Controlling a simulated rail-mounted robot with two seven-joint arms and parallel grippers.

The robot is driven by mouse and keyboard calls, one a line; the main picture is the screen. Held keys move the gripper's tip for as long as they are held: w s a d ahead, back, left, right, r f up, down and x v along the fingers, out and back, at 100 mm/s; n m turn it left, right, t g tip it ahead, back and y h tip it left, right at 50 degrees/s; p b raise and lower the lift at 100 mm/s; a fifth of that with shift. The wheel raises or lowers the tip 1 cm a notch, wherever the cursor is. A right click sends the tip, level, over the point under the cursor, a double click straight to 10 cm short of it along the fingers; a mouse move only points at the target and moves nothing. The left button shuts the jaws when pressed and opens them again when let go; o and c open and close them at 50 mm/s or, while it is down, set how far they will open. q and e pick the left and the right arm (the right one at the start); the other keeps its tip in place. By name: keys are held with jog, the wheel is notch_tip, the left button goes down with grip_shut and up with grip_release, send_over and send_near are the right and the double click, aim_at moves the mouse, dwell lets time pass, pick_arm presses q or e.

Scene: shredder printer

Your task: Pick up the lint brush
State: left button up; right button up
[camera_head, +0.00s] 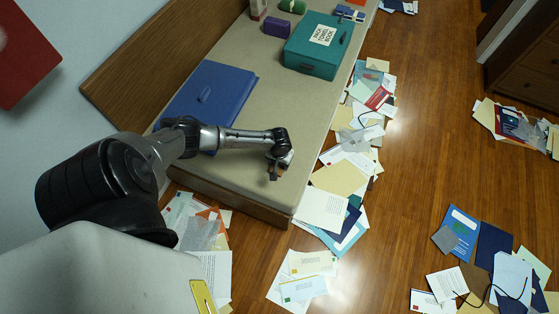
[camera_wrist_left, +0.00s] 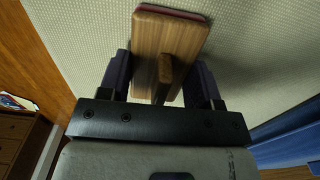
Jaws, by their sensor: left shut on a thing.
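The lint brush (camera_wrist_left: 170,42) is a flat wooden block with a small wooden handle and a thin dark red layer at its far edge. In the left wrist view it lies between the two dark fingers of my left gripper (camera_wrist_left: 160,78), which is shut on it. Pale woven cloth shows behind it. In the head view my left gripper (camera_head: 275,171) is low over the near end of the bench, and the brush there is too small to make out clearly. I cannot tell whether the brush touches the cloth. My right gripper is in neither view.
A blue folder-like box (camera_head: 222,88) lies on the bench (camera_head: 262,98) behind my arm. A teal box (camera_head: 310,58) with a label stands farther along, beside a purple box (camera_head: 278,27). Papers (camera_head: 340,178) litter the wooden floor (camera_head: 410,165). A dresser (camera_head: 530,75) stands at right.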

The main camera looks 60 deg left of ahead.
pick_arm(q)
jog(key=r+p, duration=0.2)
jog(key=r, duration=0.1)
jog(key=r+p, duration=0.1)
jog(key=r, duration=0.1)
jog(key=shift+d, duration=0.25)
jog(key=w+d+r+p, duration=0.3)
jog(key=d+r, duration=0.3)
jog(key=d, duration=0.4)
jog(key=shift+d, duration=0.4)
jog(key=o, duration=0.4)
jog(key=c, duration=0.3)
